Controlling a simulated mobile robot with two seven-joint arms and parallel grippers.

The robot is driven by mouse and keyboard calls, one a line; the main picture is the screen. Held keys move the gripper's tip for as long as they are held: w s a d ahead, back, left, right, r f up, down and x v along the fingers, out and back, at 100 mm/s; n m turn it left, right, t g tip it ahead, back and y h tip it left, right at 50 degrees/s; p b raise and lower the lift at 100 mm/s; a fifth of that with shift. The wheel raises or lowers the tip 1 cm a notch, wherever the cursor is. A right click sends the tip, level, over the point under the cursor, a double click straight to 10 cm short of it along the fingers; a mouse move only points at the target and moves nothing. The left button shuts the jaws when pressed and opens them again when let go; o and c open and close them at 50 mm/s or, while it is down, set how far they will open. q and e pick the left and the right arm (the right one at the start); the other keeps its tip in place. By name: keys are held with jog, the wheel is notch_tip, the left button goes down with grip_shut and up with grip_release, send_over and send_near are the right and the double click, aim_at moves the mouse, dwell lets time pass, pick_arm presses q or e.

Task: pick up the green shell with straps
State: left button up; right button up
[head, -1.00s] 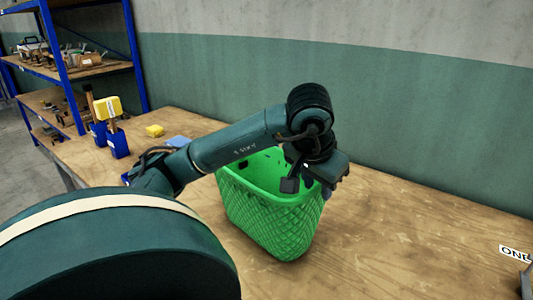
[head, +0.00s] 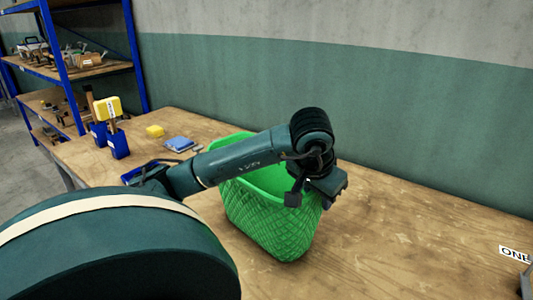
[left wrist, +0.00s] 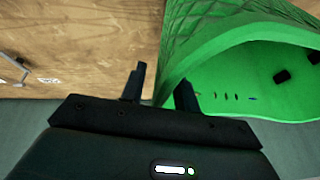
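The green shell (head: 270,220) looks like a tall basket with a lattice-patterned outside and stands upright on the wooden table. My left arm reaches across its top, and my left gripper (head: 330,200) points down at its right rim. In the left wrist view the left gripper (left wrist: 160,90) is open. One finger is outside the green wall over the table, and the other is on the inner side. The shell's smooth inside (left wrist: 245,75) shows a row of small slots and dark spots. I cannot make out the straps.
Blue-framed shelves (head: 95,70) stand behind.

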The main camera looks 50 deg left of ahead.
pick_arm(q)
jog(key=shift+f, duration=0.15)
grip_shut()
dwell(0.4)
